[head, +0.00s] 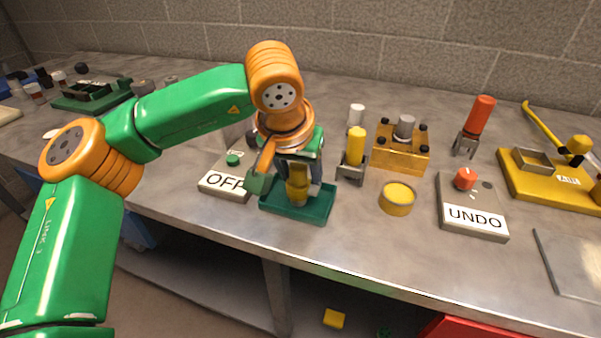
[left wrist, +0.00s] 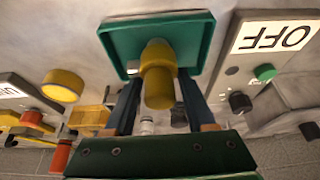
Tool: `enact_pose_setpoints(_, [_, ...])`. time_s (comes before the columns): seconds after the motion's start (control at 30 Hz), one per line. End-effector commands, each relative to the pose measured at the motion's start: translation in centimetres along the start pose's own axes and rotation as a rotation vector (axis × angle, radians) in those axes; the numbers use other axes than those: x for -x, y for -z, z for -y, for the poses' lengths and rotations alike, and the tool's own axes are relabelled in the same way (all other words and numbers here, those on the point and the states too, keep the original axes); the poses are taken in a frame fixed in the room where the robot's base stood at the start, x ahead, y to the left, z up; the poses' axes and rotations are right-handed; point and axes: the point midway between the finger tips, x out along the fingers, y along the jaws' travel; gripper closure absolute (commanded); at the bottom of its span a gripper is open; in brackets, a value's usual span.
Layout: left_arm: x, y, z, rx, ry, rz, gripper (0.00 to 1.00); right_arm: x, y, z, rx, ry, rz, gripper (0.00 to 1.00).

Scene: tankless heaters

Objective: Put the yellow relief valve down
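The yellow relief valve (head: 297,187) is upright over the green tray (head: 312,215), at its inside; I cannot tell whether its foot touches the tray floor. My left gripper (head: 297,180) reaches down from above with a finger on each side of the valve. In the left wrist view the valve (left wrist: 158,85) sits between the blue-grey fingers (left wrist: 158,80), whose tips close against its collar. The tray (left wrist: 120,45) lies just beyond it there. The gripper's hand hides the valve's top in the head view. My right gripper is not in view.
An OFF box (head: 228,180) with a green button stands close left of the tray. To the right are a yellow cylinder in a grey holder (head: 356,148), a round yellow puck (head: 397,198), a brass block (head: 402,155) and an UNDO box (head: 473,208). Bench in front of the puck is clear.

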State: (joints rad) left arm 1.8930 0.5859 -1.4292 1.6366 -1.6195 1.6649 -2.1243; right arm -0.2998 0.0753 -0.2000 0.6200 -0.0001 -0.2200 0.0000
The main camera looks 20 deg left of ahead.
Motion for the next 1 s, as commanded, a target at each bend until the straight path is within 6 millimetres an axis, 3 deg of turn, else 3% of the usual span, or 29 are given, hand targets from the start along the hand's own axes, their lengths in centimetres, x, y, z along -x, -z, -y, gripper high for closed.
enact_pose_setpoints(0.4, [0.8, 0.2, 0.0, 0.0, 0.0, -0.001, 0.25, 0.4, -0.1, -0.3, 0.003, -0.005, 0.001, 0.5])
enact_pose_setpoints(0.8, [11.0, 0.3, 0.0, 0.001, 0.0, -0.003, 0.25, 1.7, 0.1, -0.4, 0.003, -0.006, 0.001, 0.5])
enact_pose_setpoints(1.0, [12.4, 0.2, 0.0, 0.0, 0.001, -0.001, 0.25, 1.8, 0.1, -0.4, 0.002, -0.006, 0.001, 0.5])
